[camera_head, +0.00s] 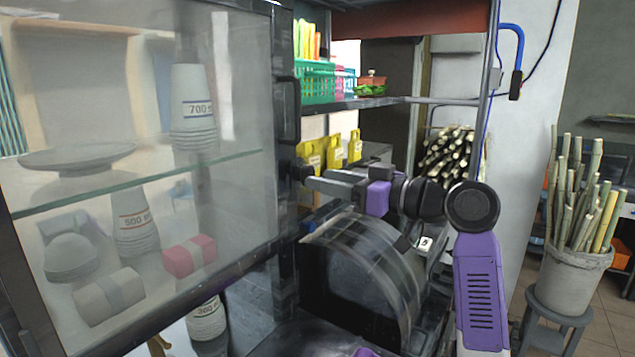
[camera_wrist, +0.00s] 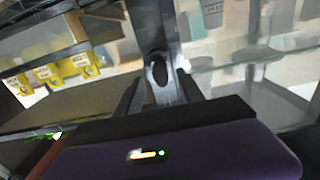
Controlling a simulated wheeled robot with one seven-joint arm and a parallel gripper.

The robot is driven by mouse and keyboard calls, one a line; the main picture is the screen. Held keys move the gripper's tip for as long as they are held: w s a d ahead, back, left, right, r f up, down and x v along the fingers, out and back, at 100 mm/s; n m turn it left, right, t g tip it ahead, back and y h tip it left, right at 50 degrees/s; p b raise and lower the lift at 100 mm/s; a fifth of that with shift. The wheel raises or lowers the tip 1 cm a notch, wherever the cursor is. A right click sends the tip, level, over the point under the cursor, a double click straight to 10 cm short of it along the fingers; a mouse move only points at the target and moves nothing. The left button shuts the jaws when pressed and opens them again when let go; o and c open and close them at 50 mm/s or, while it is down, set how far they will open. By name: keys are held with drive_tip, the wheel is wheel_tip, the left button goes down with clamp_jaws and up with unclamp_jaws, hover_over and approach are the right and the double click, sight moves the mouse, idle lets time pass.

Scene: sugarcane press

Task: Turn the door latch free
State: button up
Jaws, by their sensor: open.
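The glass cabinet door (camera_head: 130,150) with a dark frame fills the left of the head view. Its dark bar handle (camera_head: 294,110) is on the right frame edge. My gripper (camera_head: 308,178) reaches left to that frame, below the handle. In the wrist view my gripper (camera_wrist: 160,95) is open, with its dark fingers either side of a dark oval piece (camera_wrist: 160,72) on the frame, which looks like the latch. I cannot tell whether the fingers touch it. In the head view my fingertips hide most of the latch area.
Behind the door are stacked cups (camera_head: 192,108) and a pink box (camera_head: 190,256). A green basket (camera_head: 318,83) stands on the shelf, with yellow bags (camera_head: 335,150) below. A rounded clear cover (camera_head: 370,270) lies under my arm. A bucket of cane (camera_head: 575,270) stands at right.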

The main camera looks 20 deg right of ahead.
drive_tip(key=shift+b+v, duration=0.4)
drive_tip(key=shift+v, duration=1.95)
drive_tip(key=d+r+m+t+h, duration=0.1)
drive_tip(key=d+m+t+h, duration=0.5)
drive_tip(key=d, duration=0.1)
drive_tip(key=s+f+m+h, duration=0.3)
drive_tip(key=s+f+h, duration=0.15)
drive_tip(key=f, duration=0.45)
drive_tip(key=s+f+m+h, duration=0.25)
drive_tip(key=s+f, duration=0.35)
drive_tip(key=f, duration=0.3)
drive_tip(key=s+a+f+n+g, duration=0.1)
drive_tip(key=s+a+f, duration=0.3)
drive_tip(key=s, duration=0.8)
drive_tip(key=s+a+f+n+g+y, duration=0.1)
drive_tip(key=s+a+f+n+g, duration=0.1)
drive_tip(key=s+f, duration=0.6)
drive_tip(key=s+a+f+n+g+y, duration=0.1)
drive_tip(key=s+a+f, duration=0.4)
drive_tip(key=s, duration=1.2)
drive_tip(key=shift+s+a+f+g, duration=0.25)
drive_tip(key=shift+a+f+g, duration=0.15)
drive_tip(key=shift+a+g, duration=0.4)
